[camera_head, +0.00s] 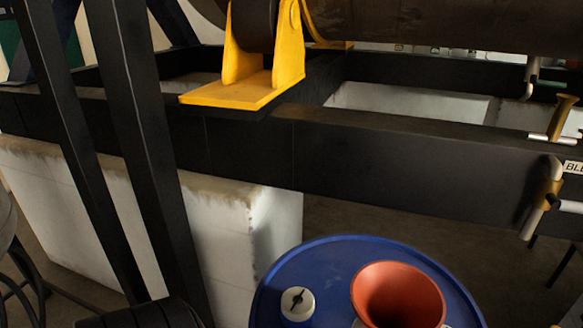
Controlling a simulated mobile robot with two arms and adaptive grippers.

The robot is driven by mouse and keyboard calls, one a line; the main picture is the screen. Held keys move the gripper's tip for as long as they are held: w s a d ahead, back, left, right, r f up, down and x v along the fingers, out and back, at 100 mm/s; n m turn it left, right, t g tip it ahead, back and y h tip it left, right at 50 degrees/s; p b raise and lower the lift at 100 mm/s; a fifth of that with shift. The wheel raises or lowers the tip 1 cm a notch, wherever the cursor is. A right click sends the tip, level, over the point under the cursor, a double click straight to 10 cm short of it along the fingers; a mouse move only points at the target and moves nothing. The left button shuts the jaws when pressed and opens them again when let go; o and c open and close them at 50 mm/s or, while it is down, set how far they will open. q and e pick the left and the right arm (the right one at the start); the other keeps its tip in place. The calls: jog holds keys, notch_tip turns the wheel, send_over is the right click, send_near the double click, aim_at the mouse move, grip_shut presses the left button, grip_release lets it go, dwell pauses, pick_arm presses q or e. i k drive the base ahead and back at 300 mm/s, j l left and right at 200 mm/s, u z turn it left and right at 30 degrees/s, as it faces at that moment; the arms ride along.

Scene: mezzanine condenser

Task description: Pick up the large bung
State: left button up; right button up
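A blue drum (335,262) stands at the bottom centre, its lower part cut off by the picture edge. A round white cap (298,304) with a dark bar-shaped mark across its middle sits on the left of the drum's top. It looks like a bung, but I cannot tell whether it is the large one. An orange-red funnel (398,278) stands on the drum top to the right of the cap, apart from it. A small pale piece at the funnel's lower left is cut off by the bottom edge. Neither of my grippers is in view.
A black steel frame (400,165) crosses behind the drum, resting on a white block (225,240). A yellow bracket (240,92) sits on it. Dark slanted posts (145,130) stand at left. Pipe fittings with a valve (545,195) stick out at right. Floor shows right of the drum.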

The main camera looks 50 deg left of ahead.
aim_at(298, 304)
jog(key=u, duration=1.5)
